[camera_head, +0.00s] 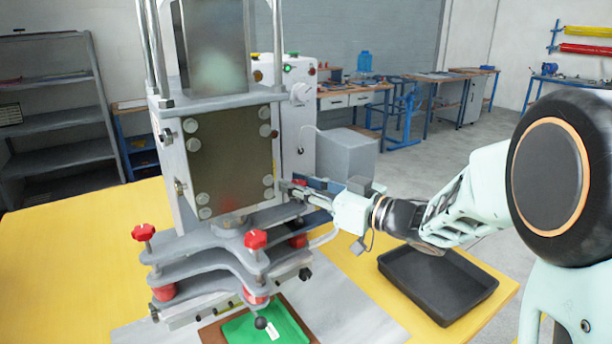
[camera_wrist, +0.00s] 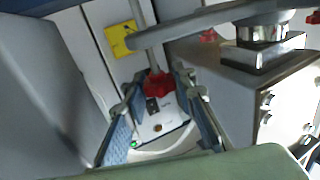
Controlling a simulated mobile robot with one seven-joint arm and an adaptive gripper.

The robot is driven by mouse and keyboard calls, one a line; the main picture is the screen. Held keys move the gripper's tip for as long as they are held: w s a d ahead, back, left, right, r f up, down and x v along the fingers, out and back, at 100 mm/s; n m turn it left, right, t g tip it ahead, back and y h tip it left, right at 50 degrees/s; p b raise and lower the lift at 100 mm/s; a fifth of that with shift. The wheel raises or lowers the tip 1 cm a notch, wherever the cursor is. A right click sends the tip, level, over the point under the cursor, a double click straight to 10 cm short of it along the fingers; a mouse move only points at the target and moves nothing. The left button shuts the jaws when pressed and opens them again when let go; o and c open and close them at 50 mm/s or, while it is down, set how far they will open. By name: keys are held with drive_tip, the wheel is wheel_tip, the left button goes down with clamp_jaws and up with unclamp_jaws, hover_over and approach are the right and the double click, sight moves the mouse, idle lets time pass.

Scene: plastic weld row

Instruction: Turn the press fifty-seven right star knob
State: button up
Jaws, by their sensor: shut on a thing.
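A red star knob (camera_wrist: 158,86) on a thin grey stem sits between the fingertips of my gripper (camera_wrist: 157,80) in the wrist view. The blue-grey fingers are closed in on both sides of it. In the head view my gripper (camera_head: 286,188) reaches from the right to the press's right side, above its lower plates. A bit of red (camera_head: 299,182) shows by the fingers there, mostly hidden. The press (camera_head: 232,150) is a grey machine with stacked grey plates. Its label and the knob's turn angle cannot be read.
Other red star knobs stand at the plates' left (camera_head: 143,233) and front (camera_head: 256,239). The press stands on a yellow table (camera_head: 60,260). A black tray (camera_head: 437,283) lies to the right, below my arm. A green pad (camera_head: 262,326) is under the plates.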

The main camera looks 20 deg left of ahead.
drive_tip(key=shift+r+n+g+p, duration=0.1)
drive_tip(key=shift+n+g+p, duration=0.4)
drive_tip(key=shift+g, duration=0.4)
drive_tip(key=o, duration=1.2)
drive_tip(key=shift+c, duration=0.2)
drive_tip(key=shift+f+t+b, duration=0.2)
drive_tip(key=shift+t+b, duration=0.1)
drive_tip(key=shift+b, duration=0.2)
drive_tip(key=m+t+b, duration=0.2)
drive_tip(key=shift+t+h, duration=0.3)
drive_tip(key=shift+r+m+t+h+b, duration=0.1)
drive_tip(key=shift+m+t+h+b, duration=1.15)
drive_tip(key=shift+m+t+h, duration=0.75)
drive_tip(key=shift+m+t, duration=0.3)
drive_tip(key=shift+t, duration=0.6)
drive_tip(key=shift+r+m+t+h+p, duration=0.1)
drive_tip(key=shift+m+t+h+p, duration=0.6)
drive_tip(key=shift+h+p, duration=0.3)
